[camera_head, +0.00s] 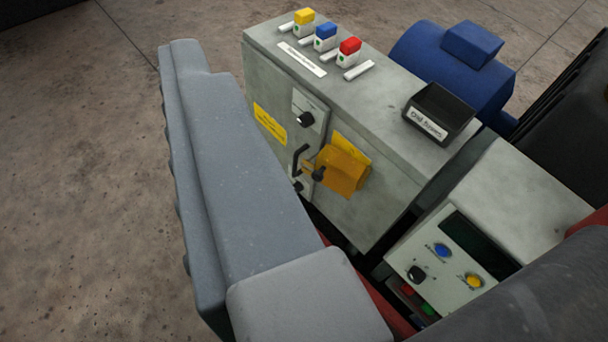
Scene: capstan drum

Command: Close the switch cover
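The switch cover is an orange-yellow, see-through flap (342,171) on the front of a grey cabinet (375,215). It appears swung open to the right, standing away from the switch plate. A switch with a black knob (298,186) sits on a light plate just left of it, partly hidden by black parts. A black curved handle (298,156) shows just above that knob, and a black knob-like part (318,173) shows at the cover's left edge. I cannot make out my gripper's fingers in this view.
Yellow, blue and red buttons (326,37) and a black tray (439,112) are on the cabinet top. A blue motor-like body (447,65) stands behind. A control box (452,260) is at right. Bare floor (80,180) lies left.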

